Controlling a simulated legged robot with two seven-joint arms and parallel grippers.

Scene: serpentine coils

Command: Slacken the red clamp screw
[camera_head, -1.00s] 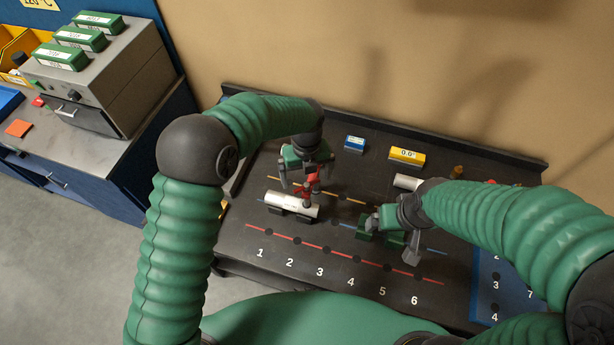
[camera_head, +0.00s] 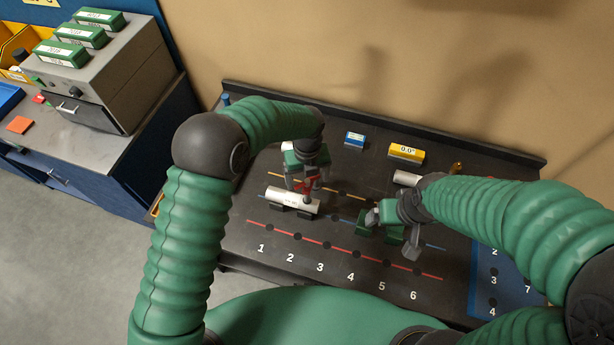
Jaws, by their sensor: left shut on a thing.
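The red clamp screw (camera_head: 309,185) stands at the right end of a silver cylinder (camera_head: 287,198) that lies in dark supports on the bench. My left gripper (camera_head: 307,180) comes down from above and is shut on the red clamp screw, its fingers partly covering it. My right gripper (camera_head: 398,238) is low over the bench to the right, beside a green block (camera_head: 368,221). Whether its fingers are open or shut is unclear from this angle.
The dark bench (camera_head: 260,232) carries a red line with numbered holes. A blue box (camera_head: 355,140), a yellow box marked 0.0° (camera_head: 406,153) and another silver cylinder (camera_head: 405,178) stand farther back. A grey cabinet (camera_head: 108,80) with green blocks on top is at the left.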

